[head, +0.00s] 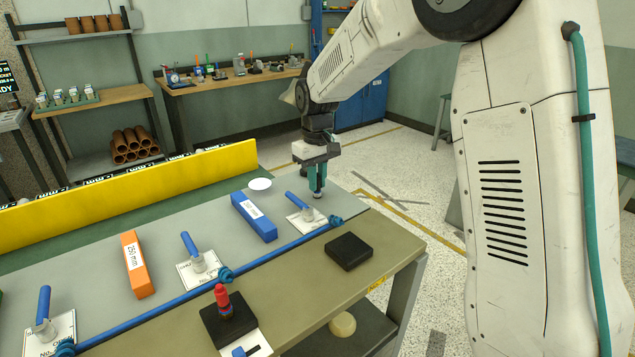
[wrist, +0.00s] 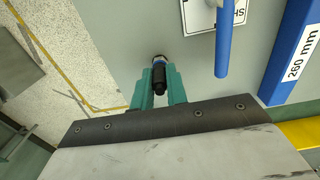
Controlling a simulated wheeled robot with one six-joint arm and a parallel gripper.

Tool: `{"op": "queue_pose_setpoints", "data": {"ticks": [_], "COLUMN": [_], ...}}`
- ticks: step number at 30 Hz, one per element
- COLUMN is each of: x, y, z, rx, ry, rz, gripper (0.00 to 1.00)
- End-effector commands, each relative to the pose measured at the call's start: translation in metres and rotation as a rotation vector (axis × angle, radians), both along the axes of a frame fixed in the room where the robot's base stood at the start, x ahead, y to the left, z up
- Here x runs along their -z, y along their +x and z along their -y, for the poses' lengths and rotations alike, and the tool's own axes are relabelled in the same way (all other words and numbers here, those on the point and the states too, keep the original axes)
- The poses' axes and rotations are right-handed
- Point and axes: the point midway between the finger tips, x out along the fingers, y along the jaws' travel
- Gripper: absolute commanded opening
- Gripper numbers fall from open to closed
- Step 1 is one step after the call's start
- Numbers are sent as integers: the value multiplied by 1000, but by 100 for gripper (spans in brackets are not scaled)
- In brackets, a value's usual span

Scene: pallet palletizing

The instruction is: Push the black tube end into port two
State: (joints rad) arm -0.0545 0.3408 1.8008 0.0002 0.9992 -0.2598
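My gripper (head: 317,182) points down at the far right end of the grey table strip. In the wrist view its teal fingers (wrist: 159,88) are closed around a black tube end (wrist: 158,76), with a pale and blue tip pointing away. Three white plates with blue levers stand in a row: near left (head: 62,328), middle (head: 186,276) and far right (head: 309,225). Their port numbers are too small to read. The gripper is beside the far right plate, apart from its lever (head: 297,200); the plate also shows in the wrist view (wrist: 199,17).
A blue hose (head: 285,246) with knotted joints runs along the plates. Blue (head: 255,216) and orange (head: 137,264) bars lie between them. A red piece (head: 222,300) stands on a black block, another black block (head: 348,251) is nearer the right edge. A yellow barrier (head: 120,196) lies behind.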

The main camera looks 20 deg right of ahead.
Motion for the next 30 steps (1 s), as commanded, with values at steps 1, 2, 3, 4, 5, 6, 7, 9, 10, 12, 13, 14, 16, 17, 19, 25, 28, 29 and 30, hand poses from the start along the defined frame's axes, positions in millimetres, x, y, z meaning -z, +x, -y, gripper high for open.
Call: {"op": "queue_pose_setpoints", "data": {"ticks": [1,2,3,4,5,6,7,9,10,12,13,14,16,17,19,25,28,29,30], "x": [-1,-2,-3,-5,-6,-9,-10,-13,-15,-18,-20,-21,-25,-26,-30,-40,-45,-46,-48], "y": [0,0,0,0,0,0,0,0,0,0,0,0,0,0,0,0,0,0,0], "z": [0,0,0,0,0,0,0,0,0,0,0,0,0,0,0,0,0,0,0], "rx": [0,0,0,0,0,0,0,0,0,0,0,0,0,0,0,0,0,0,0], "ry": [0,0,0,0,0,0,0,0,0,0,0,0,0,0,0,0,0,0,0], "rz": [1,1,1,1,1,1,1,1,1,1,1,0,0,1,1,1,1,1,1], "gripper": [0,0,0,0,0,0,0,0,0,0,0,0,0,0,0,0,0,0,0]}}
